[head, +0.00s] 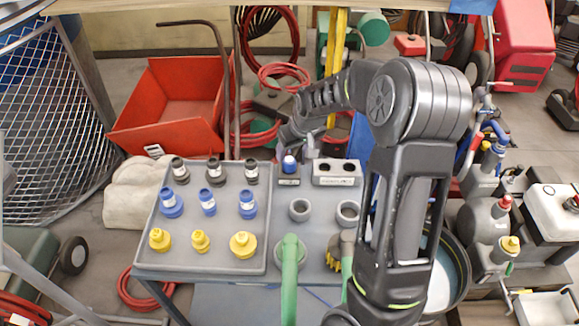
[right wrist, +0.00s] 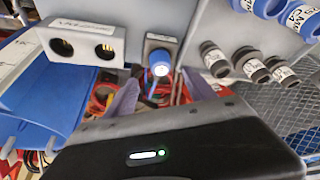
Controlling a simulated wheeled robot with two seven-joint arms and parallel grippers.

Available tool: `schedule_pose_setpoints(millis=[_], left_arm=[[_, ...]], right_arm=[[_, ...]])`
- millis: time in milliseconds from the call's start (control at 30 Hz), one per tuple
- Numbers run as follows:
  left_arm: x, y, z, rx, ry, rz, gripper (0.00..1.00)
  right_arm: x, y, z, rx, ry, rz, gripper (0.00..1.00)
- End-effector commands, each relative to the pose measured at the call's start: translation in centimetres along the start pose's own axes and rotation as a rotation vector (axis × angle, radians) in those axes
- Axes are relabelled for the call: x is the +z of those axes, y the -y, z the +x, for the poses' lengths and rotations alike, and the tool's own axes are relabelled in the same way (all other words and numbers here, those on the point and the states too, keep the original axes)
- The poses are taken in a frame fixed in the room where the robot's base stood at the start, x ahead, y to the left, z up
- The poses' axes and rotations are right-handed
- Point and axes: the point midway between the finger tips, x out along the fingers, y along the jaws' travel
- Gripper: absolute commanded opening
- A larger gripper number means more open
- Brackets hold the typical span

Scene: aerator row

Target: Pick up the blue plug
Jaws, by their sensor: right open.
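A small blue plug (head: 289,163) with a pale top stands in a dark block (head: 289,181) at the back of the grey table. In the right wrist view the blue plug (right wrist: 160,64) shows ahead of the gap between my fingers. My right gripper (head: 296,148) is open and empty, just behind and above this plug; I see no contact. Its fingers (right wrist: 160,88) also show in the right wrist view, one on each side. More blue plugs (head: 171,203) stand in the middle row of the grey tray (head: 262,263). My left gripper is out of view.
Black plugs (head: 215,172) and yellow plugs (head: 200,241) share the tray. A two-hole socket box (head: 337,172) stands right of the blue plug's block. Grey rings (head: 300,209) and a green-handled tool (head: 289,275) lie nearer. A red bin (head: 170,105) stands behind.

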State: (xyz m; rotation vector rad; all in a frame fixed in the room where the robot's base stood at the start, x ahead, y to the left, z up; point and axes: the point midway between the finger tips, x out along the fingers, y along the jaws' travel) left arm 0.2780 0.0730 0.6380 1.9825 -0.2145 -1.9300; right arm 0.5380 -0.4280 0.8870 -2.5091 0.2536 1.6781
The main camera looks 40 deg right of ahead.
Motion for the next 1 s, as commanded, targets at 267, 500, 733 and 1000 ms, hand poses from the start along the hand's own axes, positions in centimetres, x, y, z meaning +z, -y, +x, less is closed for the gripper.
schedule_pose_setpoints(millis=[267, 500, 733, 1000], left_arm=[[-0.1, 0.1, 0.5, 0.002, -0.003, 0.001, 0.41], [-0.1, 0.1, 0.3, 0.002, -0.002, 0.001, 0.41], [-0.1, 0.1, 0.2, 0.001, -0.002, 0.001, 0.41], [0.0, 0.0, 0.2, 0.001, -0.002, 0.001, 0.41]], right_arm=[[0.2, 0.0, 0.5, 0.000, 0.000, 0.000, 0.64], [0.3, 0.0, 1.3, 0.000, 0.003, 0.000, 0.64], [0.2, 0.0, 3.2, 0.000, 0.000, -0.001, 0.64], [0.2, 0.0, 3.2, 0.000, 0.000, 0.000, 0.64]])
